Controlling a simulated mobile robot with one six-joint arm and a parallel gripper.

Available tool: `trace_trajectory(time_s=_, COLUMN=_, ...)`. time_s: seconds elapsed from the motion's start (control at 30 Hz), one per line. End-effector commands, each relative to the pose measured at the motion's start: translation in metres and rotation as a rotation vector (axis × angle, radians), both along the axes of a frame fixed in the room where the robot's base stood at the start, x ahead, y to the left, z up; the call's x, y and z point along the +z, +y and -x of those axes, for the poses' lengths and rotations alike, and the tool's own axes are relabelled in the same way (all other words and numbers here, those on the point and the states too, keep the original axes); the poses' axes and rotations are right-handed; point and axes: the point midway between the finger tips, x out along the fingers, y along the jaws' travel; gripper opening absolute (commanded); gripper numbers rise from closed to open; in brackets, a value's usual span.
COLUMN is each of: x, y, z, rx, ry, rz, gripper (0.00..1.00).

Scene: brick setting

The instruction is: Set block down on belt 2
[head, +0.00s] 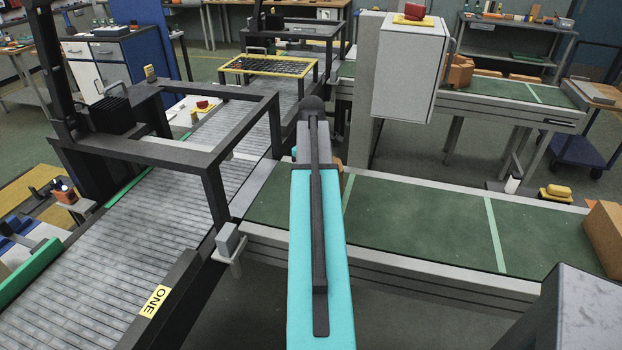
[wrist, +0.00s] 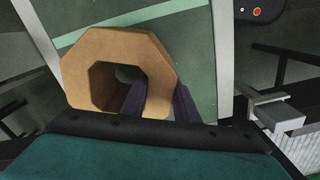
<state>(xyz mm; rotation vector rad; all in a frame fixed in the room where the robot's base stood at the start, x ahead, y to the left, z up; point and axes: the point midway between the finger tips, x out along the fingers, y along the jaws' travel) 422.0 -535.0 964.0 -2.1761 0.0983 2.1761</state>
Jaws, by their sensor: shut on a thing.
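The block (wrist: 88,50) is tan-orange, octagonal and hollow. In the wrist view my gripper (wrist: 160,98) is shut on its side wall, with one dark finger inside the hole and the other outside. In the head view my turquoise arm hides the gripper and most of the block; a small brown patch (head: 338,163) shows beside the arm. A green belt with pale cross stripes (head: 420,222) runs right from under my arm. It also lies behind the block in the wrist view (wrist: 196,52). I see no number on it, and cannot tell whether the block touches it.
A roller conveyor marked ONE (head: 190,165) runs at left under a dark frame (head: 180,150). A brown box (head: 605,235) sits at the green belt's right end. A grey cabinet (head: 410,70) stands behind the belt. The belt's middle is clear.

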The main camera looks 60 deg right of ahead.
Motion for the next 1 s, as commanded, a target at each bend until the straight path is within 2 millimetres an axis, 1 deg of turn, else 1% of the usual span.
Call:
trace_trajectory(time_s=0.1, x=0.002, y=0.0, z=0.0, rx=0.0, ry=-0.001, rz=0.003, gripper=0.0)
trace_trajectory(time_s=0.27, x=-0.003, y=0.0, z=0.0, rx=0.001, ry=0.0, rz=0.001, gripper=0.0)
trace_trajectory(time_s=0.7, x=-0.033, y=0.001, z=-0.001, rx=0.001, ry=-0.001, rz=0.002, gripper=0.0)
trace_trajectory(time_s=1.0, x=-0.036, y=0.001, z=-0.001, rx=0.002, ry=-0.001, rz=0.003, gripper=0.0)
